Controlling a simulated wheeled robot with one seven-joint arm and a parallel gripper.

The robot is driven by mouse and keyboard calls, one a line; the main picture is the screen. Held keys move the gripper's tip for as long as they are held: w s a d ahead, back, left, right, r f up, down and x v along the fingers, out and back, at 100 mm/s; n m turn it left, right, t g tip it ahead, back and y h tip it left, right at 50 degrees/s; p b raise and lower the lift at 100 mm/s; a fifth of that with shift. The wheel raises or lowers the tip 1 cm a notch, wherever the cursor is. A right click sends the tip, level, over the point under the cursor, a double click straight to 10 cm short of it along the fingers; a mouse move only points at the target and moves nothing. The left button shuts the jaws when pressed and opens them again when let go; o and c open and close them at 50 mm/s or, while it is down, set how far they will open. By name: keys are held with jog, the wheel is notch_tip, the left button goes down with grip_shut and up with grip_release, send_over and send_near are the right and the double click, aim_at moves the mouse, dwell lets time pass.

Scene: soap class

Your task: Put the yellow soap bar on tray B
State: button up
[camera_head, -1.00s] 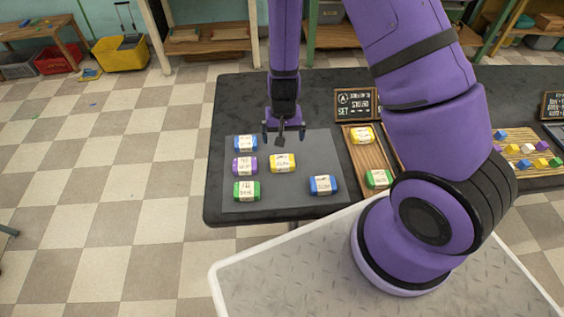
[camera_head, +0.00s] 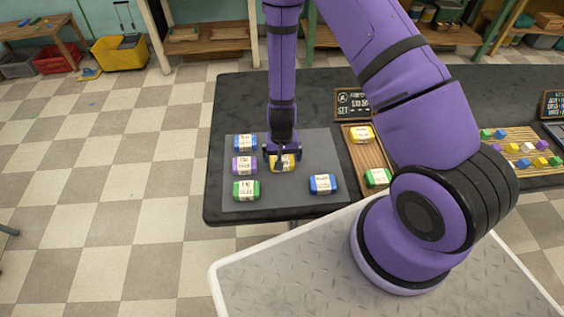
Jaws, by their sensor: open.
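A yellow soap bar (camera_head: 283,167) with a pale paper band lies on the grey mat (camera_head: 290,198). My gripper (camera_head: 282,160) is open and points down right at this bar, its fingers over and around it and hiding part of it. I cannot tell whether the fingers touch it. A second yellow soap bar (camera_head: 360,135) lies on a wooden tray (camera_head: 366,157), under a small black sign (camera_head: 352,104) marked A. Another black sign (camera_head: 553,105) stands at the right edge, cut off, and its letter is not readable. My arm hides the table between them.
On the mat are a blue bar (camera_head: 245,143), a purple bar (camera_head: 244,165), a green bar (camera_head: 246,190) and another blue bar (camera_head: 323,184). A green bar (camera_head: 377,178) lies on the wooden tray. A board of small colored cubes (camera_head: 520,164) is at right.

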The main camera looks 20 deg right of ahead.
jog(key=shift+f, duration=0.75)
jog(key=c, duration=0.9)
jog(key=shift+o, duration=0.2)
jog(key=shift+r, duration=0.15)
